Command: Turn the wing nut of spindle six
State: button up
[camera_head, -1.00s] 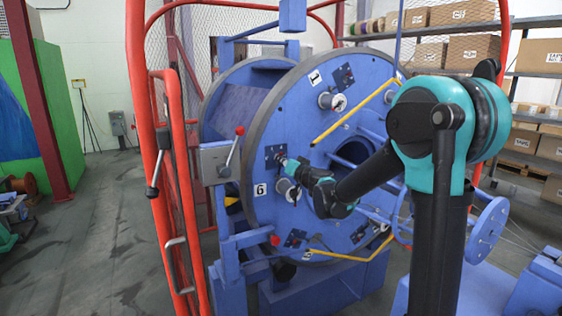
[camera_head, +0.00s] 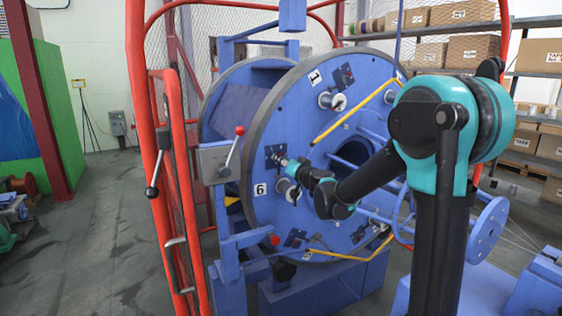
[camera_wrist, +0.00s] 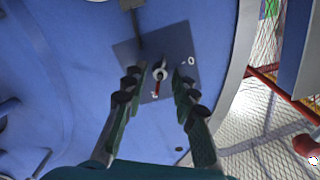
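The blue strander disc carries a white label "6" (camera_head: 260,189). Near it, a pale spindle end (camera_head: 287,189) with a dark fitting sticks out, partly behind my arm; I cannot make out its wing nut clearly. Above it is a dark square plate (camera_head: 275,156) with a small knob. In the wrist view this plate (camera_wrist: 184,47) carries a round metal knob (camera_wrist: 160,72) with a red pointer below it and a "0" mark at right. My gripper (camera_wrist: 159,76) is open, its fingers either side of the knob in that view, with visible gaps. It also shows in the head view (camera_head: 291,166).
A red guard frame (camera_head: 168,180) stands left of the disc. A red-knobbed lever (camera_head: 235,148) is near the disc's left edge. Yellow bars (camera_head: 350,112) cross the disc face. Boxes on shelves (camera_head: 475,51) stand behind at right.

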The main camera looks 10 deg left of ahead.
jog(key=v, duration=1.1)
jog(key=shift+s, duration=0.2)
jog(key=shift+d, duration=0.2)
jog(key=s+d+f+n+g+h, duration=0.15)
jog(key=s+d+f+g, duration=0.25)
jog(key=s+f, duration=0.45)
jog(key=s+d+f+n+g+h, duration=0.1)
jog(key=s+d+f+g+h, duration=0.2)
jog(key=s+f, duration=0.5)
jog(key=s+d+f+m+g+h, duration=0.3)
jog(key=s+d+f+h, duration=0.2)
jog(key=s+d+f, duration=0.6)
jog(key=d+f, duration=0.1)
jog(key=d, duration=0.3)
jog(key=shift+s+g, duration=0.4)
jog(key=shift+d+h, duration=0.2)
jog(key=shift+h, duration=0.05)
